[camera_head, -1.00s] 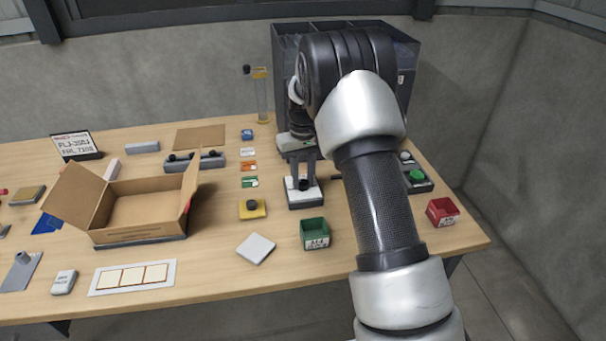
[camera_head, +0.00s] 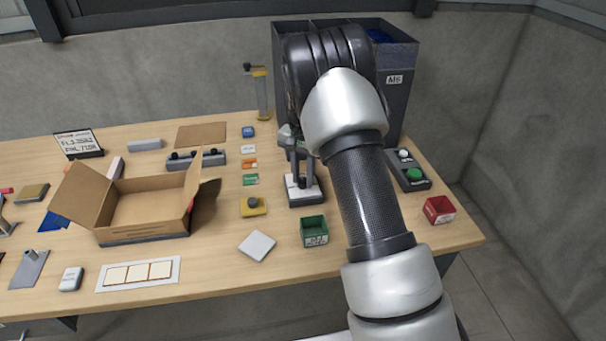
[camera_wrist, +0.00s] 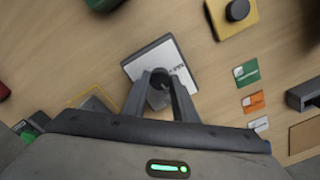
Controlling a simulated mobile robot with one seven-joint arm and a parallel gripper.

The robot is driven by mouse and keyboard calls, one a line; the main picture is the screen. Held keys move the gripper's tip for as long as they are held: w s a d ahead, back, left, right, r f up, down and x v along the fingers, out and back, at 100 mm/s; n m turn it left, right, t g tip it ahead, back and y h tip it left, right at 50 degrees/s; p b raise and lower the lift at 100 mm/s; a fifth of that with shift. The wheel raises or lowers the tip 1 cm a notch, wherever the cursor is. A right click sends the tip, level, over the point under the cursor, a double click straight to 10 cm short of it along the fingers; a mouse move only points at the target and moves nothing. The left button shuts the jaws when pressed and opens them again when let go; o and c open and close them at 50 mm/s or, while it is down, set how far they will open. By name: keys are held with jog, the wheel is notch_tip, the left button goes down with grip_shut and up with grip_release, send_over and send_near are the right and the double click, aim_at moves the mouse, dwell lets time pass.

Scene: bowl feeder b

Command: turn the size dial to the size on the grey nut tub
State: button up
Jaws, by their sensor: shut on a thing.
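The size dial (camera_head: 314,192) is a dark round knob on a white-topped grey block, mid-table in the head view. In the wrist view its white plate (camera_wrist: 138,67) carries small dark print, too small to read surely. My gripper (camera_wrist: 160,82) points down at the dial, its two fingers shut on either side of the knob (camera_wrist: 160,76). The fingers hide part of the knob and its marks. A large dark grey bin (camera_head: 395,105) stands behind my arm, with a label (camera_head: 394,79) that seems to read M6. I cannot tell if it is the grey nut tub.
A green tub (camera_head: 314,231) stands just in front of the dial and a red tub (camera_head: 439,210) at the right edge. A button box (camera_head: 409,171) is right of my arm. A yellow block with a black knob (camera_head: 253,206) and an open carton (camera_head: 147,237) are left.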

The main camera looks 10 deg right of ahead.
aim_at(303, 180)
jog(key=shift+m, duration=0.6)
jog(key=o, duration=1)
jog(key=shift+o, duration=0.2)
jog(key=shift+r, duration=0.15)
notch_tip(303, 180, up, 17)
jog(key=p, duration=0.1)
jog(key=shift+p, duration=0.35)
jog(key=shift+r, duration=0.15)
